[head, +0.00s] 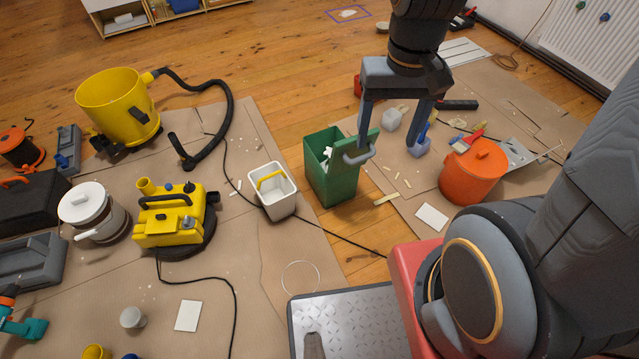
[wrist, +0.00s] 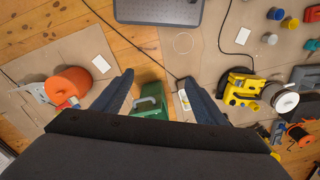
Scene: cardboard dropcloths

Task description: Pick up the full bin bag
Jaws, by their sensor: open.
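No separate bin bag shows clearly. The closest match is a green, open-topped bin-like container (head: 333,178) with white scraps inside and a grey-green handle (head: 359,154) on its right side in the head view. It stands upright on the floor. My gripper (head: 393,140) is open and empty, fingers pointing down, above and to the right of the container. Its left finger overlaps the handle area in the head view; I cannot tell whether they touch. In the wrist view, the container (wrist: 148,104) shows between the fingers of my gripper (wrist: 158,82), partly hidden by the gripper body.
A white bucket (head: 272,194) stands close left of the container. An orange lidded pot (head: 472,174) stands to the right. A yellow machine (head: 172,222) and yellow vacuum (head: 118,106) are at left. A black cable (head: 330,233) crosses the floor in front.

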